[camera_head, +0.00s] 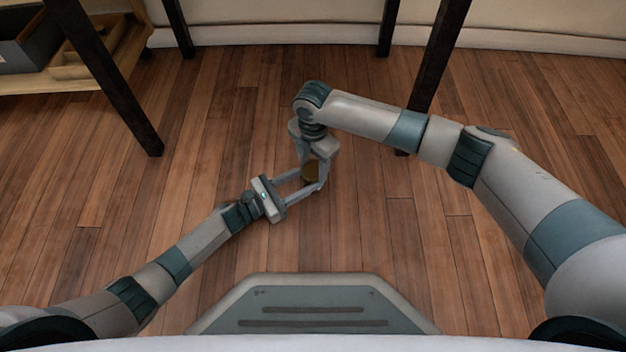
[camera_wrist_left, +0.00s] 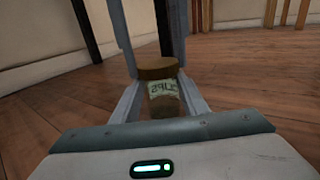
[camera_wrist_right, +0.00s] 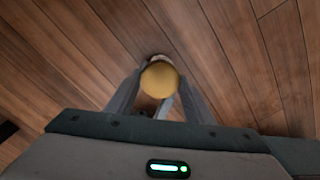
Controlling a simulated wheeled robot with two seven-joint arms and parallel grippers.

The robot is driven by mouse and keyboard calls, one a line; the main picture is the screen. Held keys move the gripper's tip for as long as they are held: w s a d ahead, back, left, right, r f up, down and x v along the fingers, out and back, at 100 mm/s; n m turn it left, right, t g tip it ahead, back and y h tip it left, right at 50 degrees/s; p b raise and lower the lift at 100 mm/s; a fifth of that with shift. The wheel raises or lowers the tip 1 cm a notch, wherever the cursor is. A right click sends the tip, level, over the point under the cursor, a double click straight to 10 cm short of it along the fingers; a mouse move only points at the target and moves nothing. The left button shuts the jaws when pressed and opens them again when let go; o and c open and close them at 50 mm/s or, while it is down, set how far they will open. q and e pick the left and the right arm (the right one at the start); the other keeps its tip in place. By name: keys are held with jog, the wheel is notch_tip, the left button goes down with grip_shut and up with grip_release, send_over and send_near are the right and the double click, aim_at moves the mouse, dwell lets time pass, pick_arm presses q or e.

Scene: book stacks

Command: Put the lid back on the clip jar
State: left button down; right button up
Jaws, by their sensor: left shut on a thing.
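The clip jar (camera_wrist_left: 163,90) is small, with a pale green lettered label and a darker lower part. It stands upright between the fingers of my left gripper (camera_head: 305,179), which is shut on it from the side, above the floor. A round brown-gold lid (camera_wrist_left: 158,69) sits at the jar's mouth; whether it is fully seated I cannot tell. The lid's flat gold top (camera_wrist_right: 160,79) faces the right wrist camera. My right gripper (camera_head: 314,178) reaches down from above, one finger on each side of the lid. Whether its fingers press on the lid is not clear.
Dark table legs (camera_head: 100,75) stand at the upper left, and another leg (camera_head: 440,60) stands behind my right arm. A low wooden shelf (camera_head: 75,75) with a grey box (camera_head: 35,45) is at the far left. The wooden floor around the grippers is clear.

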jog(key=c, duration=0.5)
jog(key=m, duration=1.5)
jog(key=shift+s, duration=0.1)
jog(key=m, duration=0.5)
jog(key=shift+a, duration=0.1)
jog(key=o, duration=1.2)
